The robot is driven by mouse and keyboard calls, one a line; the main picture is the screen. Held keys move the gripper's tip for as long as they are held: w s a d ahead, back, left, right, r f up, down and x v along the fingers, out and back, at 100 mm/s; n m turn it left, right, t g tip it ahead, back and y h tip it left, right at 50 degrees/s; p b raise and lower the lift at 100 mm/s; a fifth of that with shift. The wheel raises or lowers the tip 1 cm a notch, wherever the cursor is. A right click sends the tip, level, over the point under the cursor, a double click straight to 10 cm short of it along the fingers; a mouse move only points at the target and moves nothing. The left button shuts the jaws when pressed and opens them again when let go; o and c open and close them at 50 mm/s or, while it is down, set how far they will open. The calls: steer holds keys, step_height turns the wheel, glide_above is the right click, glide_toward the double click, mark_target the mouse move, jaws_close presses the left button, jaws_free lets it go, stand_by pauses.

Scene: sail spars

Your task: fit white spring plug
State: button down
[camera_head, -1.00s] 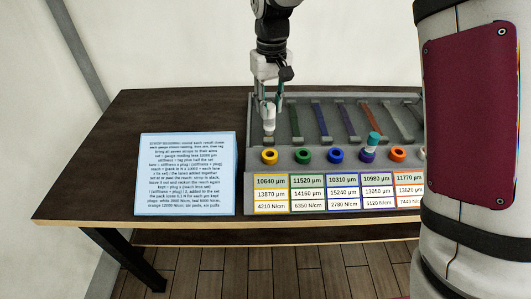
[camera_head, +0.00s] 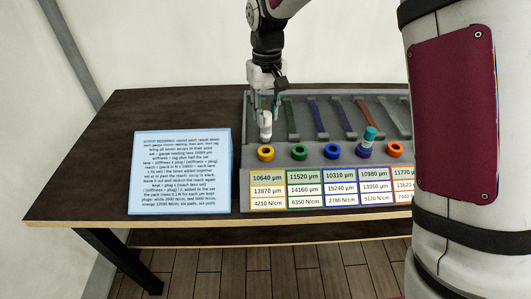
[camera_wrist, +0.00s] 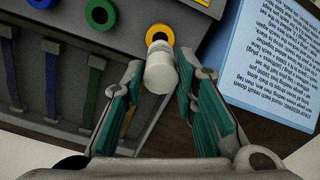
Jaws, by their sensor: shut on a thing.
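My gripper (camera_head: 264,106) is shut on the white plug (camera_head: 266,125), which hangs from its fingertips. The plug is just behind the yellow ring (camera_head: 265,153) in the head view. In the wrist view the white plug (camera_wrist: 160,74) sits between the teal-padded fingers, and its narrower end overlaps the lower edge of the yellow ring (camera_wrist: 159,32). I cannot tell whether plug and ring touch. A teal plug (camera_head: 369,134) stands upright in the purple ring (camera_head: 364,150).
The grey rack (camera_head: 246,125) holds coloured strips in slots, with green (camera_head: 298,151), blue (camera_head: 333,152) and orange (camera_head: 394,149) rings along its front. Number labels (camera_head: 267,177) lie below. A blue-edged instruction board (camera_head: 180,172) stands to the left. The table behind it is clear.

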mark_target(266, 130)
steer(key=shift+f+b, duration=0.35)
steer(key=shift+f, duration=1.25)
steer(key=shift+f+b, duration=0.35)
steer(key=shift+f, duration=1.15)
steer(key=c, duration=1.2)
jaws_free()
steer(key=shift+r, duration=0.1)
step_height(266, 130, up, 11)
steer(key=shift+f, duration=0.15)
steer(key=shift+r, duration=0.55)
